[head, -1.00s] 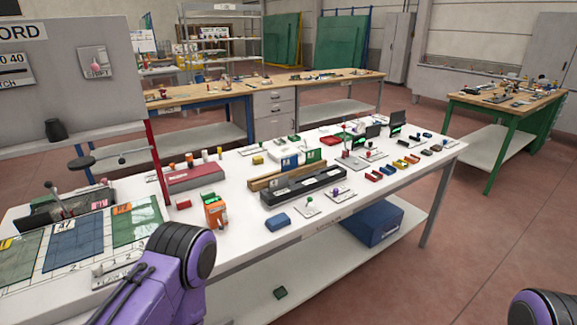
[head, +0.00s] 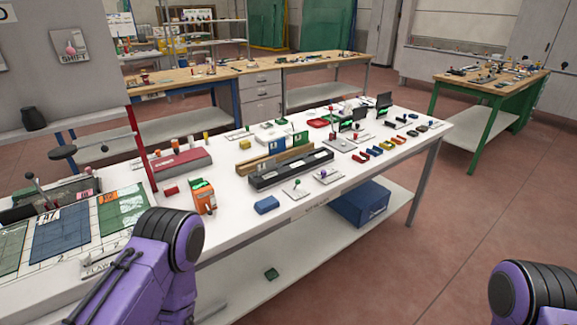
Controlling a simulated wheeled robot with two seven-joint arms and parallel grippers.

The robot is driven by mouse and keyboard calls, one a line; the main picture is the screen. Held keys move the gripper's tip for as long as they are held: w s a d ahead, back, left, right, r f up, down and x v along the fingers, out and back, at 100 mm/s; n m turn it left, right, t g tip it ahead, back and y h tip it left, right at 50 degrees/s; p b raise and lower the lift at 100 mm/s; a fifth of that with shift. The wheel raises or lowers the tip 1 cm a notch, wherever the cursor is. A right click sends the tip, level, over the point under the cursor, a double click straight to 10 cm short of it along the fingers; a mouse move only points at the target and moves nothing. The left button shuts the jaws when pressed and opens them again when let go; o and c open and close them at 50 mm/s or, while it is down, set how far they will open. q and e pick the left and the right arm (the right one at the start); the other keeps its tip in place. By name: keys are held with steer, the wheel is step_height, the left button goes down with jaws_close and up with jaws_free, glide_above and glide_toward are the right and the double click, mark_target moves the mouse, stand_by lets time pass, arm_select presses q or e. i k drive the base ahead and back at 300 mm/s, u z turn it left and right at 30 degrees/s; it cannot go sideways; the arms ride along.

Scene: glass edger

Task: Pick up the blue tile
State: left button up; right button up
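A blue tile (head: 60,232) with a number label lies flat on a white gridded board at the left end of the white table. A dark green tile (head: 122,207) lies to its right. A smaller upright blue piece (head: 278,145) stands in a wooden holder mid-table, beside a green one (head: 300,139). I cannot tell which blue piece is the named one. Purple links of my arms show at the bottom left and bottom right. Neither gripper is in view, and my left arm link covers part of the table's front edge.
The white table (head: 228,226) holds an orange box (head: 204,196), a dark red block (head: 180,163), a blue block (head: 267,204) and several small coloured parts. A blue bin (head: 361,203) sits on its lower shelf. Open floor (head: 450,225) lies to the right.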

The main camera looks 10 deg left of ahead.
mark_target(276, 146)
steer(key=k, duration=0.6)
steer(key=z, duration=0.65)
steer(key=i, duration=1.25)
steer(key=u, duration=0.45)
